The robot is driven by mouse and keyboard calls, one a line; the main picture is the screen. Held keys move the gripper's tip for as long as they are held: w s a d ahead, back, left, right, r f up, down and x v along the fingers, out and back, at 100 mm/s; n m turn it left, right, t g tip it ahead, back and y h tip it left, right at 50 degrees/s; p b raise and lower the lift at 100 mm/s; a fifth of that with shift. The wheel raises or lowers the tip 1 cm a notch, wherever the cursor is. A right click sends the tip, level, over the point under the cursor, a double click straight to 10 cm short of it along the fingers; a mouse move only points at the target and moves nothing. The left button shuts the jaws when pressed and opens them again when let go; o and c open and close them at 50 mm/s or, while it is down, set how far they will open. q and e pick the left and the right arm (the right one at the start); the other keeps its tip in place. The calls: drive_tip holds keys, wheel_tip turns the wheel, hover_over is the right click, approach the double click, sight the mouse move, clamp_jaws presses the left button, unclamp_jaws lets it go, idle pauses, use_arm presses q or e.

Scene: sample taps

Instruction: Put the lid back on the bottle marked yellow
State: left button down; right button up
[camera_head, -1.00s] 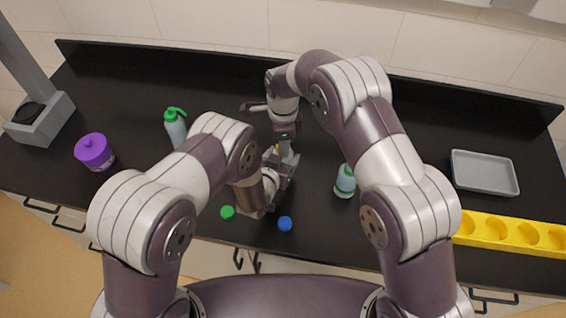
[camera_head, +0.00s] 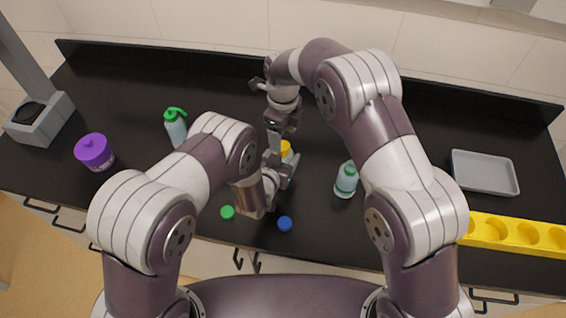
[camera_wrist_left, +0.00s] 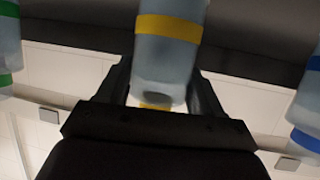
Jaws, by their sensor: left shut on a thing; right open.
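The bottle marked yellow (camera_wrist_left: 165,60) is pale blue-grey with a yellow band, and stands between my left gripper's fingers in the left wrist view. My left gripper (camera_head: 284,163) is shut on it at the middle of the counter. The yellow lid (camera_head: 286,148) shows at the bottle's top in the head view. Yellow also shows at the bottle's end in the wrist view. I cannot tell how firmly the lid sits. My right gripper (camera_head: 278,139) is open and empty, just above and beside the lid. My left arm hides most of the bottle in the head view.
A green-banded bottle (camera_head: 346,180) stands to the right. A blue-banded bottle (camera_wrist_left: 308,95) shows in the wrist view. Loose green (camera_head: 227,212) and blue (camera_head: 285,223) lids lie near the front edge. A pump bottle (camera_head: 175,127), purple jar (camera_head: 94,152), grey tray (camera_head: 484,172) and yellow rack (camera_head: 490,215) stand around.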

drive_tip(key=shift+r, duration=1.95)
use_arm(q)
drive_tip(key=shift+c, duration=0.4)
unclamp_jaws()
use_arm(e)
drive_tip(key=shift+w, duration=0.1)
use_arm(q)
drive_tip(key=b+v, duration=0.2)
drive_tip(key=v, duration=1)
drive_tip(key=shift+s, duration=0.3)
use_arm(e)
wheel_tip(320, 180, down, 2)
use_arm(q)
drive_tip(key=shift+a+r, duration=0.15)
